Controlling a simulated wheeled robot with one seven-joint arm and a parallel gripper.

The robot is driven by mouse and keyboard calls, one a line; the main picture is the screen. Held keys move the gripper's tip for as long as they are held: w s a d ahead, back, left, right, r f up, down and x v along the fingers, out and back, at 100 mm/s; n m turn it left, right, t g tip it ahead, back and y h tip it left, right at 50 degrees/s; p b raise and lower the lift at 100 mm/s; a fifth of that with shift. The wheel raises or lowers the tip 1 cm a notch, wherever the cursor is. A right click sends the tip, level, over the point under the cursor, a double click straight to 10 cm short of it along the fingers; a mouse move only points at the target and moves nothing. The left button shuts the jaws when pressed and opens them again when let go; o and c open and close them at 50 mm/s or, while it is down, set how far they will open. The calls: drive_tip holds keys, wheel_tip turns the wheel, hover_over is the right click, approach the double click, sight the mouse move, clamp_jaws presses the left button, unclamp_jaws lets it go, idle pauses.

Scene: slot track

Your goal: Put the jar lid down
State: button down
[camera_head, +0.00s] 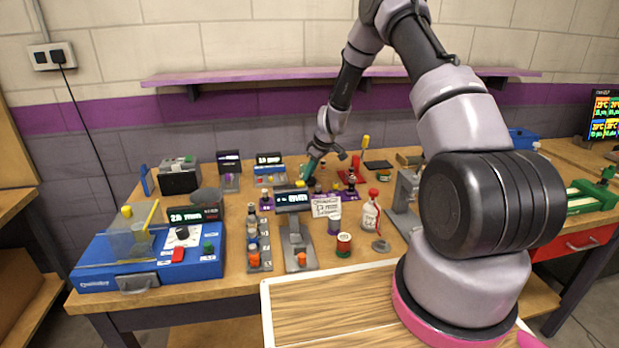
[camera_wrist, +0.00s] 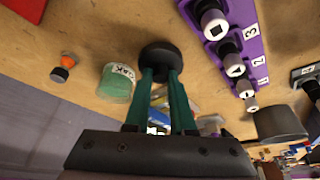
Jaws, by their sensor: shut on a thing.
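My gripper (camera_wrist: 160,72) has two green fingers, shut on a round black jar lid (camera_wrist: 159,53) in the wrist view. The lid sits between the fingertips, over the wooden bench; I cannot tell whether it touches the bench. A pale green jar (camera_wrist: 117,84) with a white label stands just left of the lid, apart from it. In the head view my gripper (camera_head: 309,172) is over the back middle of the bench, and the lid is too small to make out there.
In the wrist view a purple track (camera_wrist: 232,52) with several numbered pegs lies to the right, and a small orange and black piece (camera_wrist: 64,67) to the left. Bare bench shows around the jar. In the head view a blue machine (camera_head: 150,262) and a red-capped bottle (camera_head: 370,214) stand nearer.

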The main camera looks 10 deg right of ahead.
drive_tip(key=shift+f, duration=0.7)
drive_tip(key=shift+f, duration=0.15)
drive_tip(key=c, duration=0.8)
unclamp_jaws()
drive_tip(key=shift+o, duration=0.2)
